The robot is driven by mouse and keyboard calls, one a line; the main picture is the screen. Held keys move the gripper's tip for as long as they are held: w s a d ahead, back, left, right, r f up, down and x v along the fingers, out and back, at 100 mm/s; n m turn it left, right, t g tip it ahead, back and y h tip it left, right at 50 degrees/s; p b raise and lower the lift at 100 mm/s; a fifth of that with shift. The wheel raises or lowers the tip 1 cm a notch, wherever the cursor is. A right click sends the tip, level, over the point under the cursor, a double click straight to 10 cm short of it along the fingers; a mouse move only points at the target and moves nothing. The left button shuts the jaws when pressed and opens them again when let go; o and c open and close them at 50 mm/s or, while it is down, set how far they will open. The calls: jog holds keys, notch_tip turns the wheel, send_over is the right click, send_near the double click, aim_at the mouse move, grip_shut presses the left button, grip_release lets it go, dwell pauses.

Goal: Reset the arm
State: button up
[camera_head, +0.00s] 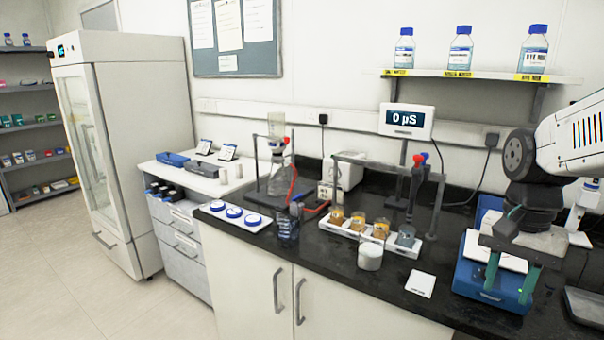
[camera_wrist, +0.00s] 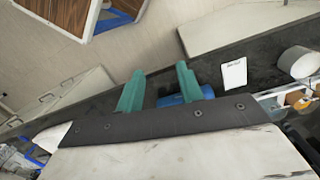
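My gripper (camera_head: 509,292) hangs from my arm at the right of the head view, fingers pointing down, in front of or over a blue box with a white top (camera_head: 466,278). I cannot tell the exact height between them. In the wrist view my gripper (camera_wrist: 160,70) shows two teal fingers spread apart, with nothing held between them. A blue object (camera_wrist: 172,100) shows low behind the fingers, partly hidden by the gripper body.
A black bench (camera_head: 345,262) carries a white rack (camera_head: 350,228) of jars, a white cup (camera_head: 370,257), a white card (camera_head: 420,284) and a stand with a flask (camera_head: 275,150). A shelf (camera_head: 480,75) with blue-capped bottles is above. Floor at left is clear.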

jog(key=s+a+r+n+t, duration=0.1)
jog(key=s+a+n, duration=0.2)
jog(key=s, duration=0.3)
jog(key=s+a+n+t, duration=0.1)
jog(key=s+a+n, duration=0.3)
jog(key=s+n, duration=0.2)
jog(key=shift+s+a+r, duration=0.15)
jog(key=shift+s+r, duration=0.15)
jog(key=shift+r, duration=0.05)
